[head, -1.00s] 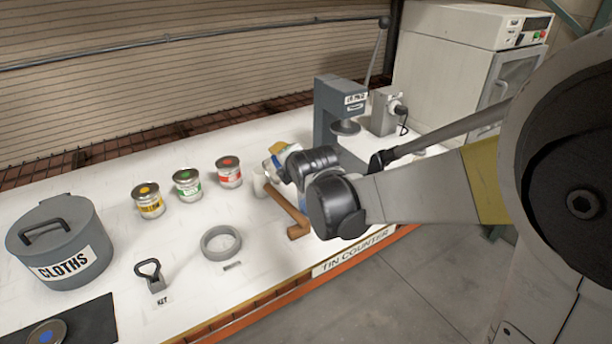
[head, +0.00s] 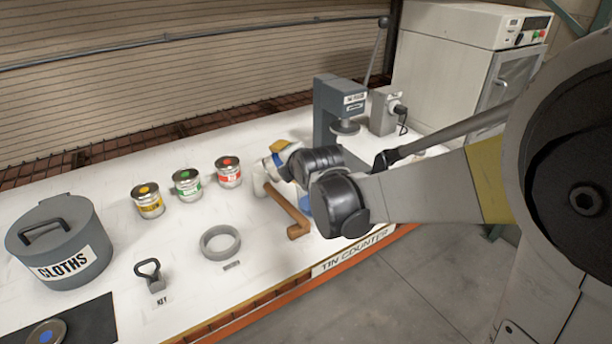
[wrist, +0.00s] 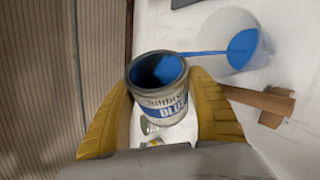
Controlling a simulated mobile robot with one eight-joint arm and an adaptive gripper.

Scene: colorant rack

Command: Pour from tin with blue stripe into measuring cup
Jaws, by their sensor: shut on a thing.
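The tin with the blue stripe (wrist: 165,105) is clasped between the two yellow fingers of my gripper (wrist: 160,88) in the wrist view. Its open mouth shows blue paint inside, and the tin is tilted. A blue stream runs from its rim into the translucent white measuring cup (wrist: 222,24), where a blue pool shows. In the head view my gripper (head: 277,148) is over the cup (head: 260,178), mostly hidden by my wrist, and the tin is largely covered. A brown bent bar (head: 285,208) runs from beside the cup toward the counter front.
Yellow (head: 148,203), green (head: 187,186) and red (head: 228,174) labelled tins stand left of the cup. A grey press (head: 330,110) stands behind my wrist.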

